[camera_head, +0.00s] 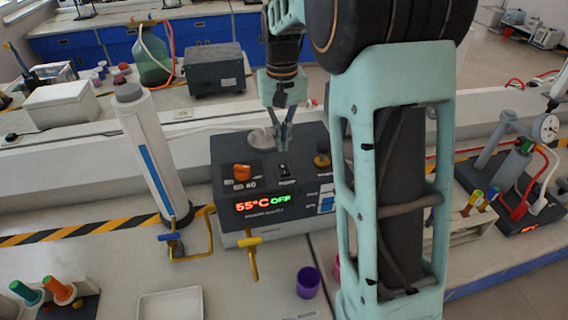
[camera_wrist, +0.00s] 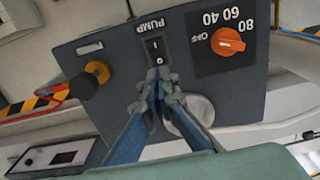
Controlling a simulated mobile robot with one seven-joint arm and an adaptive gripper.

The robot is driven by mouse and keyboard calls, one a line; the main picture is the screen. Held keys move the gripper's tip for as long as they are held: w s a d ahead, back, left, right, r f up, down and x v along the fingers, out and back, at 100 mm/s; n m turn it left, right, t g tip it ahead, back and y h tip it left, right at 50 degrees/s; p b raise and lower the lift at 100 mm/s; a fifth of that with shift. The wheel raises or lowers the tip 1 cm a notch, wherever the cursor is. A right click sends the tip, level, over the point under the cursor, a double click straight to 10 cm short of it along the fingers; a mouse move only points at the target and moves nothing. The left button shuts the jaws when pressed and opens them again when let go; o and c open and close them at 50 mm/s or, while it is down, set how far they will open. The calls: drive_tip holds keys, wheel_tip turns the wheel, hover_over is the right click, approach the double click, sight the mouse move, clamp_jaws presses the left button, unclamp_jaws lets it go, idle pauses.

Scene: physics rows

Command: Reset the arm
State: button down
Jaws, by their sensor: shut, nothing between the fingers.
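My gripper (camera_head: 284,140) points down over the top of a dark grey heater box in the head view. In the wrist view its two blue fingers meet at the tips (camera_wrist: 160,80), shut and empty, just by the black pump switch (camera_wrist: 154,50). Whether the tips touch the switch I cannot tell. The box (camera_head: 228,205) has a front display reading 55°C and OFF. Its orange knob (camera_head: 242,171) also shows in the wrist view (camera_wrist: 228,42) beside the marks OFF, 40, 60 and 80. My arm hides part of the box's right side.
A white column (camera_head: 150,150) stands left of the box. A purple cup (camera_head: 308,282) and a white tray (camera_head: 170,304) are on the near bench. A rack (camera_head: 468,225) and a gauge device (camera_head: 510,185) stand at right.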

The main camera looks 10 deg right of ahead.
drive_tip(key=shift+r+p, duration=0.4)
drive_tip(key=shift+r, duration=0.4)
